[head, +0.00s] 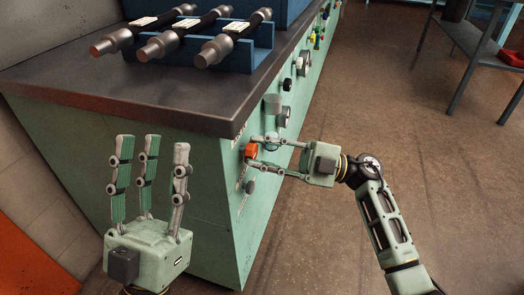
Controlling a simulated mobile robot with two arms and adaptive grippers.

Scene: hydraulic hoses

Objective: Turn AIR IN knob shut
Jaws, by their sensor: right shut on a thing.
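An orange-red knob (251,151) sits on the green side panel of the bench, near its front corner. My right gripper (251,152) comes from the right, with its fingers closed around this knob. Any label beside the knob is too small to read, so I cannot tell from lettering whether it is AIR IN. My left gripper (148,165) stands upright at the lower left, in front of the bench end. Its fingers are spread open and hold nothing.
The green bench (170,165) has a dark top (150,88). Several hoses with metal ends (160,47) lie in a blue rack (262,42). Other knobs and gauges (284,116) line the panel. A grey table (470,40) stands at the upper right. Brown floor (380,100) is clear between.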

